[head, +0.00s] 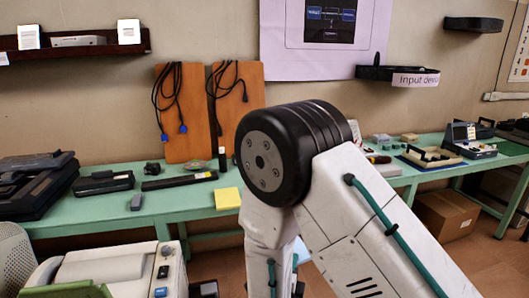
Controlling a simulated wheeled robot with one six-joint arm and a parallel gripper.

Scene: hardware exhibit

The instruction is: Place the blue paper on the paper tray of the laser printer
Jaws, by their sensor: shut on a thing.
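A beige machine with a grey top and a small control panel (110,268), which looks like the laser printer, stands at the lower left, cut off by the bottom edge. I cannot make out its paper tray. A small pale blue patch (302,250) shows just right of my lower arm link; I cannot tell whether it is the blue paper. My arm fills the middle and lower right and bends downward at its black joint. My gripper is out of sight below the frame or behind the arm.
A long green table (185,203) runs along the wall with black devices, a yellow sheet (228,198) and two wooden boards (182,115). A cardboard box (446,214) sits under its right part. A white mesh object (14,258) is at the left edge. Floor is open at lower right.

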